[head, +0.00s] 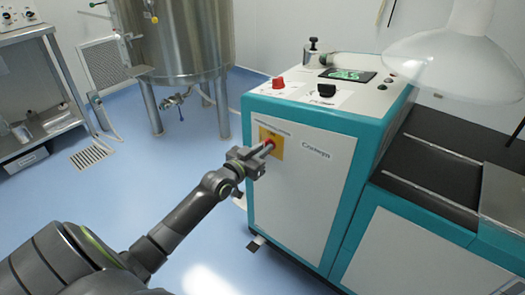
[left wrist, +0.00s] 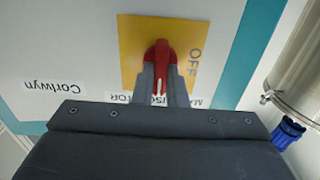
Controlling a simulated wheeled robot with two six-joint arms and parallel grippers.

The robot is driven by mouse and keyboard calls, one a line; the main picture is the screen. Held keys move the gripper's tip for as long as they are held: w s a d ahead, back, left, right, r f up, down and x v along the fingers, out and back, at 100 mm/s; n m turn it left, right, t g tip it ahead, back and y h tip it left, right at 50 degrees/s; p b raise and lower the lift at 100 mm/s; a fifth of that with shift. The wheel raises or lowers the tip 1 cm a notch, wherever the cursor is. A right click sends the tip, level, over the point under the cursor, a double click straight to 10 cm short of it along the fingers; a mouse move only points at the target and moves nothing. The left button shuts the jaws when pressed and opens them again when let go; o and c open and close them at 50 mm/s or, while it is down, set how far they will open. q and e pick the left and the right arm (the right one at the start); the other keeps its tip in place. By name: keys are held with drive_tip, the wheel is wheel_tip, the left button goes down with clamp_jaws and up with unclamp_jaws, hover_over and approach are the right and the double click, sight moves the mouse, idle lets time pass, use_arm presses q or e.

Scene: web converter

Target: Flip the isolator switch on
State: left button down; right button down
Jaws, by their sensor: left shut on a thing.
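The isolator switch is a red rotary handle (left wrist: 160,60) on a yellow plate (left wrist: 130,40), on the white side panel of the teal-edged machine (head: 310,195). In the left wrist view the word OFF shows on the plate, beside the handle. In the head view the yellow plate (head: 277,149) is partly covered by my left gripper (head: 266,147). My left gripper, also in the left wrist view (left wrist: 161,75), is shut on the red handle, one finger on each side. The handle's far end shows above the fingertips. My right gripper is not in view.
The machine's top carries a red knob (head: 278,82), a black knob (head: 326,91) and a green-lit display (head: 347,75). A steel tank (head: 180,40) stands behind on the left, a steel bench (head: 30,90) at far left. Blue floor is clear around my arm.

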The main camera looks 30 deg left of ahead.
use_arm(q)
drive_tip(key=c, duration=1.5)
unclamp_jaws()
drive_tip(key=shift+o, duration=0.2)
